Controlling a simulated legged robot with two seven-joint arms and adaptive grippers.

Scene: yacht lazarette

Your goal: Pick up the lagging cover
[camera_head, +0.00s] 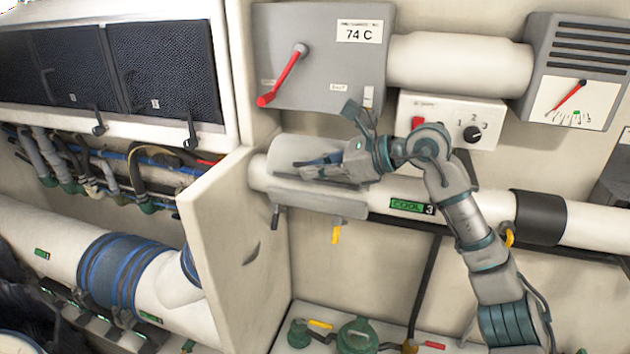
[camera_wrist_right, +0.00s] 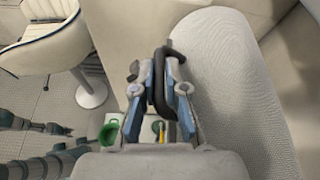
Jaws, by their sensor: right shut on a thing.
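The lagging cover (camera_head: 318,198) is a grey half-round shell on the white pipe, below the 74 C box. In the right wrist view its pale woven curved surface (camera_wrist_right: 225,85) fills the right side. My right gripper (camera_head: 310,162) lies against the front of the cover. In the right wrist view, the right gripper (camera_wrist_right: 162,75) is shut on a black handle (camera_wrist_right: 168,90), which appears to belong to the cover. The fingers hide part of the handle in the head view. My left gripper is not in view.
A grey 74 C box (camera_head: 320,60) with a red lever sits just above. A switch box (camera_head: 455,118) is behind my right arm. A partition (camera_head: 235,225) stands close on the left. A yellow-handled lever (camera_head: 337,232) hangs under the cover. Green valves (camera_head: 357,335) are below.

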